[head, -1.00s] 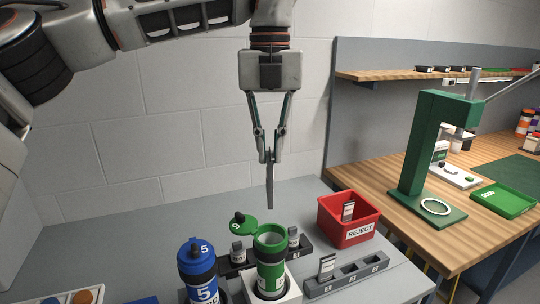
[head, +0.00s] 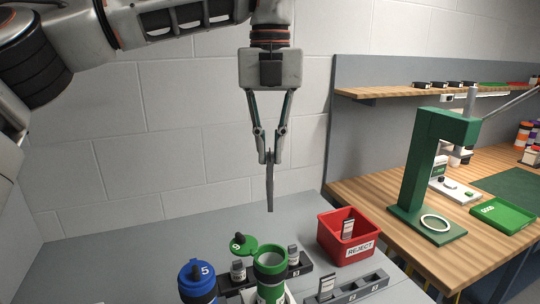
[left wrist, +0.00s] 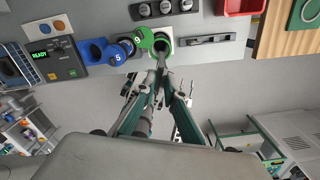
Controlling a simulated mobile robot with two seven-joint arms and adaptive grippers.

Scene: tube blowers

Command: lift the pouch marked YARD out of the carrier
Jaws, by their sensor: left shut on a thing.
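My left gripper (head: 269,158) is shut on a thin dark grey pouch (head: 270,192), which hangs edge-on below the fingertips. Its marking cannot be read. The pouch is clear of the green carrier (head: 270,277), with a gap between its lower end and the carrier's open mouth. The carrier's round lid (head: 238,245), marked 9, is swung open to the left. In the left wrist view the closed fingers (left wrist: 161,84) and the pouch (left wrist: 161,60) point toward the green carrier's mouth (left wrist: 163,44). My right gripper is not in view.
A blue carrier (head: 198,288) marked 5 stands left of the green one. Grey slotted racks (head: 345,288) hold small labelled items. A red REJECT bin (head: 327,237) is to the right. A green press (head: 417,165) and a green tray (head: 502,213) are on the wooden bench.

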